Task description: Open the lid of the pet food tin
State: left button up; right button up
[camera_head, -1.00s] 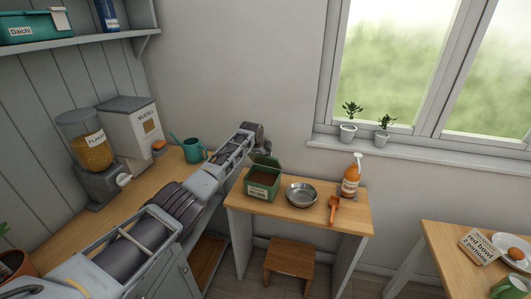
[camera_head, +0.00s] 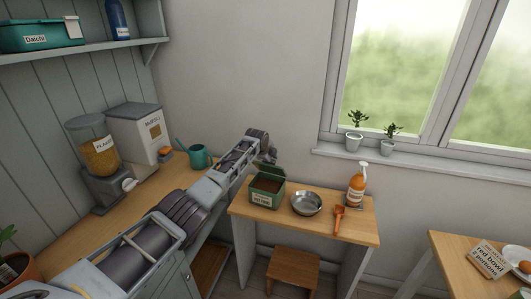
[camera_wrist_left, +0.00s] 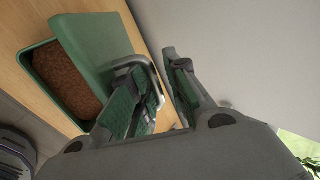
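The green pet food tin (camera_head: 264,193) stands at the left end of the small wooden table, with brown food (camera_wrist_left: 66,78) inside. Its green lid (camera_head: 272,171) stands raised at the back of the tin; in the left wrist view the lid (camera_wrist_left: 98,38) is tilted away from the opening. My left gripper (camera_head: 268,157) is just above and behind the raised lid. In the left wrist view the fingers (camera_wrist_left: 158,62) are apart with a gap between them, and one finger is close beside the lid. Whether it touches the lid is unclear. My right gripper is not visible.
A metal bowl (camera_head: 306,203), an orange scoop (camera_head: 339,219) and an orange pump bottle (camera_head: 356,186) stand right of the tin. A stool (camera_head: 293,270) stands below the table.

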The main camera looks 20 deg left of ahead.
pick_arm(q)
jog(key=v, duration=1.1)
jog(key=shift+s+r, duration=0.2)
jog(key=shift+r, duration=0.05)
dwell(0.8)
dwell(0.4)
